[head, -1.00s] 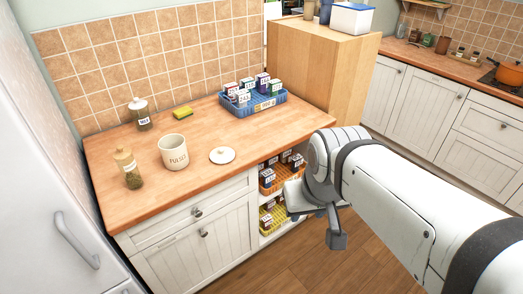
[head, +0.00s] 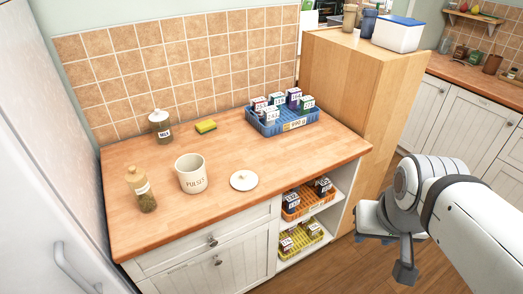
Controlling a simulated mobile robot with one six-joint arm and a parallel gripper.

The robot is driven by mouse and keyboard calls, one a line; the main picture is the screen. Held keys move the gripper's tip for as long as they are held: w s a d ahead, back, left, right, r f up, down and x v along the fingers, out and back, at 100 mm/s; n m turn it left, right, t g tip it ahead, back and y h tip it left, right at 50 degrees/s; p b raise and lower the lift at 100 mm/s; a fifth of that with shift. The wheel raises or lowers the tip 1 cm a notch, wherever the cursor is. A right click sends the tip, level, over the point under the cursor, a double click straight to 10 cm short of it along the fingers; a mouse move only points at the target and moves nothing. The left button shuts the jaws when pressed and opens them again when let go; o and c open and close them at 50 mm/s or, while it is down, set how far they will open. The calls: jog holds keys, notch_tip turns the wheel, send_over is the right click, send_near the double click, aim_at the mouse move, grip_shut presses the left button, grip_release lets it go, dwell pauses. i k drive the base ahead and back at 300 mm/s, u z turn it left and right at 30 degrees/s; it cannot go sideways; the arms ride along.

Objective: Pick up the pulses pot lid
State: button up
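The pulses pot (head: 191,174) is a cream pot marked "PULSES", standing open on the wooden worktop. Its likely lid (head: 244,180), a round white disc with a small knob, lies flat on the worktop just right of the pot, apart from it. My gripper (head: 390,254) is at the lower right, in front of the worktop's right end and well away from the lid. One dark finger hangs down; the rest is hidden by the wrist, so I cannot tell its opening. I see nothing held.
A jar with a wooden lid (head: 140,190), a white-lidded jar (head: 160,126) and a sponge (head: 206,126) stand left and behind. A blue crate (head: 286,124) of small boxes sits at the back right. A tall wooden cabinet (head: 345,85) borders the right. The worktop's front is clear.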

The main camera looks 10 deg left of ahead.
aim_at(241, 181)
jog(key=u, duration=0.25)
jog(key=i, duration=1.05)
jog(key=u, duration=0.55)
